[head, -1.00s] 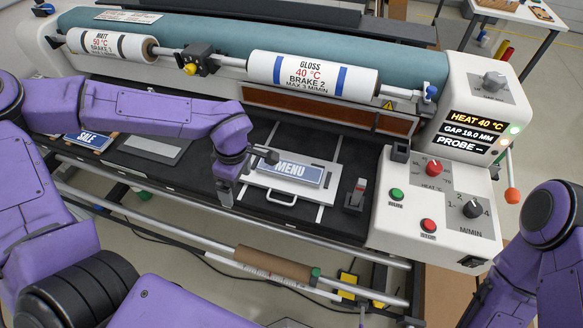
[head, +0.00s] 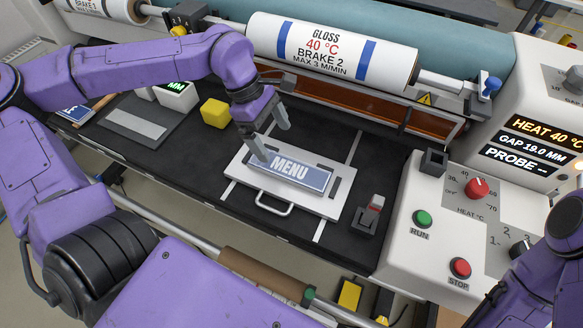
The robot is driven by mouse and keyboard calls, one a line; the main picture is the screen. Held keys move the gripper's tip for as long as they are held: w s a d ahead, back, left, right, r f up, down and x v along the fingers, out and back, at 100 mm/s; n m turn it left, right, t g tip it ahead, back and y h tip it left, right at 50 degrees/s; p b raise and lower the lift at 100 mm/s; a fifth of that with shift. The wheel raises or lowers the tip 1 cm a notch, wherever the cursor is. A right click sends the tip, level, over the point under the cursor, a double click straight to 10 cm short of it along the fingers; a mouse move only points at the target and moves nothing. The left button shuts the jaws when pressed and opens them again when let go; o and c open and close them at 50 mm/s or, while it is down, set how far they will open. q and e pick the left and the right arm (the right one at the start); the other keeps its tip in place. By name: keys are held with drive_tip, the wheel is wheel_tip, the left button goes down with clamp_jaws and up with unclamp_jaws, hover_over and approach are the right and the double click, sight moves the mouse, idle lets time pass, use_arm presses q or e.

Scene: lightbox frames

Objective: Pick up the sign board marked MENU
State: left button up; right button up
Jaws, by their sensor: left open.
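The sign board marked MENU (head: 300,174) is a blue-grey plate with white letters in the head view. It lies on a white carrier board (head: 329,207) with a wire handle, on the black machine bed. My left gripper (head: 271,142) is open, its fingers pointing down at the left end of the sign. One finger appears in front of the sign's left end and the other behind it. I cannot tell whether they touch it. My right arm shows at the lower right edge, but its gripper is out of view.
A yellow block (head: 215,113) and a white gauge box (head: 176,96) stand left of the gripper. The gloss roll (head: 330,50) lies behind. A small black device (head: 369,215) and the control panel (head: 445,215) are to the right. A grey plate (head: 133,124) lies left.

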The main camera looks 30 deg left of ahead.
sight(288, 167)
use_arm(q)
drive_tip(key=p+x, duration=0.1)
drive_tip(key=x, duration=0.8)
drive_tip(key=shift+s+r, duration=0.1)
drive_tip(key=shift+s, duration=0.1)
drive_tip(key=shift+r, duration=0.1)
drive_tip(key=c, duration=1.3)
